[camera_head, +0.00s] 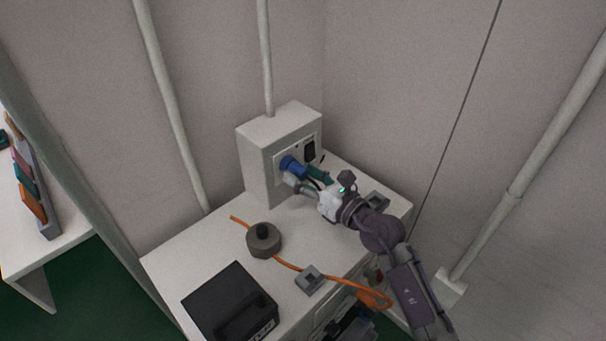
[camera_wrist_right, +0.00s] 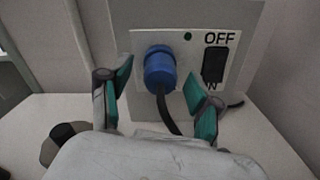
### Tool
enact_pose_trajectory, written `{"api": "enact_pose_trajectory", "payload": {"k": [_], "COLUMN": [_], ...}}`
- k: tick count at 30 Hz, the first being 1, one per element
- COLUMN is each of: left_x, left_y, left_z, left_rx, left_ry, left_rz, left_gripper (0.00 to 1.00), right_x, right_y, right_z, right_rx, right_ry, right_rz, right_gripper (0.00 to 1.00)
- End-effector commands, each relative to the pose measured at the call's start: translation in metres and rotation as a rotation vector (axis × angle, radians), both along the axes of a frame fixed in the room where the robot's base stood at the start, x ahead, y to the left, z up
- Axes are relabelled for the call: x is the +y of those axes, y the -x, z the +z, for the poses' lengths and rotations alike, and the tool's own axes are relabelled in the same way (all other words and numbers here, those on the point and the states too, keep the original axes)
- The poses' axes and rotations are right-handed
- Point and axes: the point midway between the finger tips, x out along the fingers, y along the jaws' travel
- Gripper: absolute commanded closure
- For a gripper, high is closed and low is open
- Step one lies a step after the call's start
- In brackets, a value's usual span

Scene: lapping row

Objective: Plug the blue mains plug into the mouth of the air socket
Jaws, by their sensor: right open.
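The blue mains plug (camera_head: 289,164) is at the face of the light grey socket box (camera_head: 262,142), up against its panel. In the right wrist view the plug (camera_wrist_right: 160,70) points into the panel, with a black cable hanging from its near end. The socket mouth is hidden behind the plug. My right gripper (camera_head: 306,178) is in front of the plug. In the right wrist view its two teal fingertips (camera_wrist_right: 161,92) stand apart on either side of the plug and cable, with gaps on both sides. My left gripper is in neither view.
A black switch (camera_wrist_right: 214,64) marked OFF is right of the plug. On the white bench top (camera_head: 190,244) are a grey round knob-like piece (camera_head: 264,240), a black case (camera_head: 230,302), a small grey block (camera_head: 309,279) and an orange cord (camera_head: 288,265). Walls stand close behind.

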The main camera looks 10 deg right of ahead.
Motion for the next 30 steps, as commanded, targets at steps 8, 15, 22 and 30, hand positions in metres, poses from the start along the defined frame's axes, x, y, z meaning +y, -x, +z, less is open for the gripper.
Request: {"api": "enact_pose_trajectory", "payload": {"k": [8,15,22,30], "left_x": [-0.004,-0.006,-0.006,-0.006], "left_y": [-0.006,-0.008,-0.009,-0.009], "left_z": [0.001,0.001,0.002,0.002], "left_rx": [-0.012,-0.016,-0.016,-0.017], "left_ry": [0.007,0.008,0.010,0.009], "left_rz": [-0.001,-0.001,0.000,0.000], "left_gripper": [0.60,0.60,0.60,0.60], "right_x": [-0.022,-0.038,-0.042,-0.042], "right_y": [0.033,0.058,0.065,0.064], "right_z": [-0.001,-0.001,0.000,0.000], "right_rx": [0.002,0.001,0.000,0.000], "right_ry": [0.003,0.001,0.000,0.000], "right_rz": [0.000,-0.001,0.001,0.000], "right_gripper": [0.37,0.37,0.37,0.37]}}
